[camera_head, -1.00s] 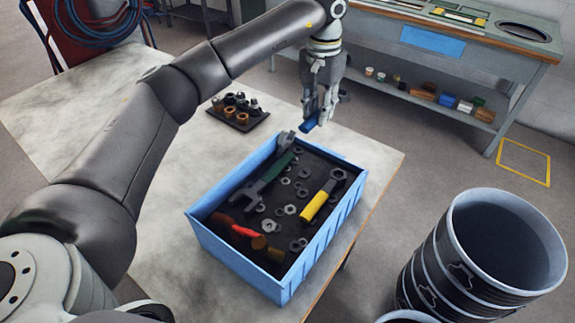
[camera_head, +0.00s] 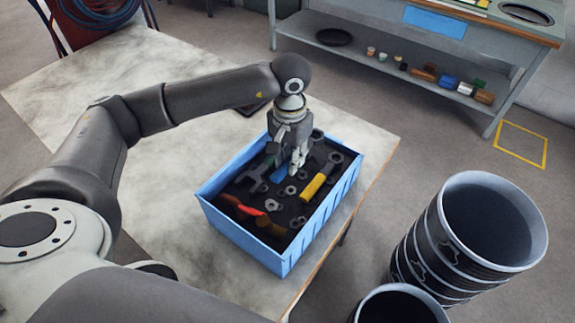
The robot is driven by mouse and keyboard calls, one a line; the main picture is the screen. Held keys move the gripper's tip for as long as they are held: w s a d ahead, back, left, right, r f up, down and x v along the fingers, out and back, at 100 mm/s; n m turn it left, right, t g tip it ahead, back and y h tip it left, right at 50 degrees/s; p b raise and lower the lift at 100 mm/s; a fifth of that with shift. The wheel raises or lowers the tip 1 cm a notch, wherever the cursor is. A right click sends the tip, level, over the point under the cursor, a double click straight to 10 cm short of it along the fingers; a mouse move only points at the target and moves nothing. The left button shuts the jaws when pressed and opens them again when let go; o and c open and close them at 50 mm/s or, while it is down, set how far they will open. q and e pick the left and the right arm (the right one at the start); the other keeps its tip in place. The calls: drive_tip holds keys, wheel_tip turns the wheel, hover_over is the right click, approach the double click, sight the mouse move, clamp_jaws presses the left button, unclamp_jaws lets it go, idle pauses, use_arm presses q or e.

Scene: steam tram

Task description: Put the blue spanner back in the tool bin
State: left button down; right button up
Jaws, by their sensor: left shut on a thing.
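The blue tool bin (camera_head: 236,241) stands on the pale table (camera_head: 160,195). My left gripper (camera_head: 296,163) is inside the far part of the bin's opening, pointing down, and is shut on the blue spanner (camera_head: 279,175). The spanner's blue handle shows just left of the fingers, low in the bin among the other tools. Its head is hidden by the gripper, and I cannot tell whether it touches the bin's floor. My right gripper is not in view.
The bin also holds a yellow-handled spanner (camera_head: 313,187), a dark spanner (camera_head: 258,177), a red-handled tool (camera_head: 250,210) and loose nuts. Black drums (camera_head: 430,262) stand right of the table. A workbench (camera_head: 400,95) stands behind. The table's left part is clear.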

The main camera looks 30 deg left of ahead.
sight(288, 180)
use_arm(q)
drive_tip(key=shift+s+f, duration=0.35)
drive_tip(key=shift+f, duration=0.1)
wheel_tip(288, 180, down, 3)
drive_tip(key=shift+s+r+p, duration=0.15)
drive_tip(key=shift+r+p, duration=0.05)
drive_tip(key=shift+p, duration=1)
drive_tip(key=shift+f, duration=0.5)
drive_tip(key=c, duration=1.2)
unclamp_jaws()
drive_tip(key=shift+c, duration=0.2)
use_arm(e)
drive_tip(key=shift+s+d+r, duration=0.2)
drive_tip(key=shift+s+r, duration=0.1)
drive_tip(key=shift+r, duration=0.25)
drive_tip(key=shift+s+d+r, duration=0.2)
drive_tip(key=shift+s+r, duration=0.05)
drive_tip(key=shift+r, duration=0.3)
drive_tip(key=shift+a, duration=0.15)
